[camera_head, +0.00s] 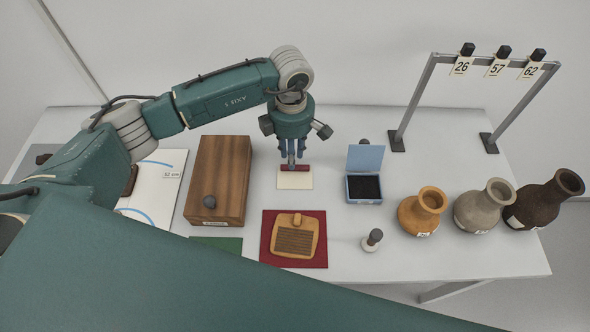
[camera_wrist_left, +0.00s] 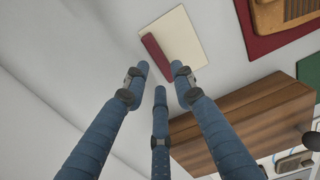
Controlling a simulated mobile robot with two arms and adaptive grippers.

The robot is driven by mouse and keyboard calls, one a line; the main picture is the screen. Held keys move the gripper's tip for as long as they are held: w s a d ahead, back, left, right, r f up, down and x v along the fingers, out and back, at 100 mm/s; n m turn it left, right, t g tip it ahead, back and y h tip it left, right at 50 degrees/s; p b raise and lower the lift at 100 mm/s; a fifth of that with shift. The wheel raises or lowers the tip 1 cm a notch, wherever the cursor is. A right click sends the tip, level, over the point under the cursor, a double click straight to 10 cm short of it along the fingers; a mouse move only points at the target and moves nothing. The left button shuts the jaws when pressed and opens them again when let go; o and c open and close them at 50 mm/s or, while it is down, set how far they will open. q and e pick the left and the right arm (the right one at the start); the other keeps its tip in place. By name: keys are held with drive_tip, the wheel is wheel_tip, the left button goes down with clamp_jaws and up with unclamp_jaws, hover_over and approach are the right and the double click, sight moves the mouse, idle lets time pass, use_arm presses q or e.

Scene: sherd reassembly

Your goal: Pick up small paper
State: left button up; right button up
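A small cream paper (camera_head: 295,182) lies flat on the white table near the middle, and it also shows in the left wrist view (camera_wrist_left: 184,38). A dark red bar (camera_head: 299,168) lies along one edge of it; in the left wrist view the bar (camera_wrist_left: 156,55) is nearest my fingers. My left gripper (camera_head: 291,162) points down over the table at the bar's side of the paper. In the left wrist view its blue fingers (camera_wrist_left: 159,76) are apart with nothing between them. I cannot tell whether the fingertips touch the table. My right gripper is not in view.
A wooden box (camera_head: 220,178) stands left of the gripper. A red mat (camera_head: 266,257) with a tan ridged piece lies in front. A blue open case (camera_head: 364,197), a small stamp-like object (camera_head: 371,241), several vases and a metal rack (camera_head: 411,103) stand to the right.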

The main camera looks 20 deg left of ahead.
sight(295, 176)
use_arm(q)
drive_tip(key=shift+f+p, duration=0.3)
drive_tip(key=shift+f, duration=1.45)
drive_tip(key=shift+c, duration=0.2)
drive_tip(key=c, duration=0.6)
drive_tip(key=shift+o, duration=0.2)
drive_tip(key=shift+r, duration=0.1)
